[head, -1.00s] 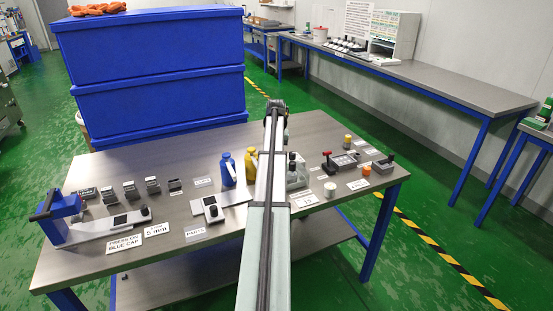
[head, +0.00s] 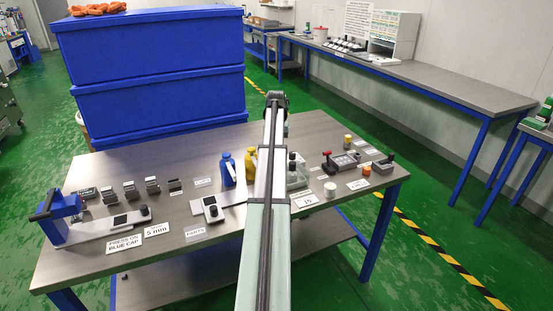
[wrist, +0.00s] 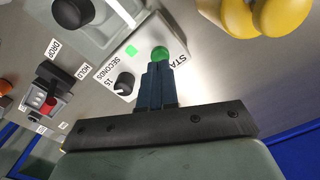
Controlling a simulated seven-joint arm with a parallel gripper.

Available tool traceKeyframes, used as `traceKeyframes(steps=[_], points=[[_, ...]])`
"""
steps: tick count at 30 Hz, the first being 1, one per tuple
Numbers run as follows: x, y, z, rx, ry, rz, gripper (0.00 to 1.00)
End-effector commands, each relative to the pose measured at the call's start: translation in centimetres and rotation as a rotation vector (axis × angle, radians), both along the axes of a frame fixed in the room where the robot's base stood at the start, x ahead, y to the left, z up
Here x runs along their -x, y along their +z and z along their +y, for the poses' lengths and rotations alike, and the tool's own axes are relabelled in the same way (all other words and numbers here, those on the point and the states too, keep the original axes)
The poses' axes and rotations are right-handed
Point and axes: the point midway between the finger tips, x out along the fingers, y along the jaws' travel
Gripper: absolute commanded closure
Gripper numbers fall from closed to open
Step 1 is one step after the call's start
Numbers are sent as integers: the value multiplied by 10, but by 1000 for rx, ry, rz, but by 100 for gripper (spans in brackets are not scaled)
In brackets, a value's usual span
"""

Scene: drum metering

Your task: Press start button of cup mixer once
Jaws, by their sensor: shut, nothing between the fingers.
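The cup mixer (head: 297,176) stands right of my arm in the head view, grey with a black knob on top, partly hidden by the arm. The head view hides the gripper behind the arm.
Yellow bottle (wrist: 262,14) stands close beside the panel. A device with a red knob (wrist: 48,104) lies to the left in the wrist view. A white cup (head: 330,190) and an orange-topped piece (head: 366,169) stand on the table's right. A large blue box (head: 150,70) stands behind.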

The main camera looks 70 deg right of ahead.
Motion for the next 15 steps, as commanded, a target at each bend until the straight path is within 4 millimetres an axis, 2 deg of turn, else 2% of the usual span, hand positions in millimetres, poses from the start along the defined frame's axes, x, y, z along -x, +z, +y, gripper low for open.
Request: traceKeyframes(steps=[15], points=[[0, 30, 0, 0, 0, 0, 100]])
